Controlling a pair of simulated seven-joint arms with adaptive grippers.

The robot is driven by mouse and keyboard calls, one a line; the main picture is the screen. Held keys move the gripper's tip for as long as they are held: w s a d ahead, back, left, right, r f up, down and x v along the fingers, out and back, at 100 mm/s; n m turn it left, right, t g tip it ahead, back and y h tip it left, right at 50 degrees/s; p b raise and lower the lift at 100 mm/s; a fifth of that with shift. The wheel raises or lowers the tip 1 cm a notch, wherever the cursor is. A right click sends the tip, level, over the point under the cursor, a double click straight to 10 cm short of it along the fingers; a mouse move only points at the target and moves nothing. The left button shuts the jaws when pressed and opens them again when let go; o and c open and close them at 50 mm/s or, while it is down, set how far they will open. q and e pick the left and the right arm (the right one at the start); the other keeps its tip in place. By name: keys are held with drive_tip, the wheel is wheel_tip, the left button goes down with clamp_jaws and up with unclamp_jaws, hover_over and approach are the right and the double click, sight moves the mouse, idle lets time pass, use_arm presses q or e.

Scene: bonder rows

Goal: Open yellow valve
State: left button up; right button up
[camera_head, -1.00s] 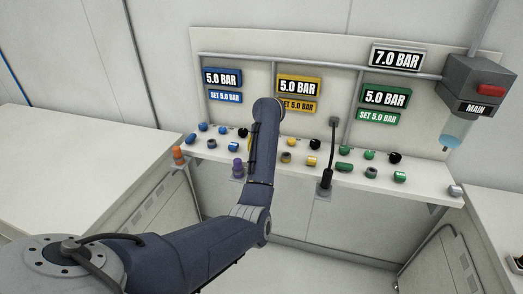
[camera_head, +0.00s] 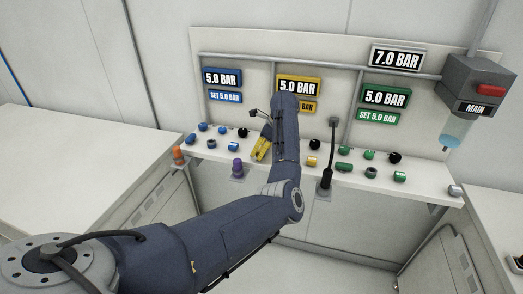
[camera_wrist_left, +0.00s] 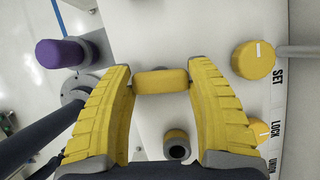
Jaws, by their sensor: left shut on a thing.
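My left gripper (camera_head: 262,148) reaches the shelf below the yellow pressure display (camera_head: 299,86). In the left wrist view its two yellow ribbed fingers (camera_wrist_left: 160,76) are shut on a yellow valve handle (camera_wrist_left: 160,83), a short bar held between the fingertips. In the head view my forearm and gripper cover this handle. A round yellow knob (camera_wrist_left: 253,60) with a white line sits beside the SET label, apart from the fingers. My right gripper is not in view.
Blue knobs (camera_head: 203,127) lie to the left, green knobs (camera_head: 345,152) to the right. A black upright plug with a cable (camera_head: 326,180) stands close right of my arm.

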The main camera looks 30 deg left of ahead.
use_arm(q)
drive_tip(key=shift+n, duration=0.7)
drive_tip(key=shift+g, duration=0.3)
drive_tip(key=o, duration=1.2)
drive_tip(key=v, duration=1.2)
drive_tip(key=shift+a, duration=0.15)
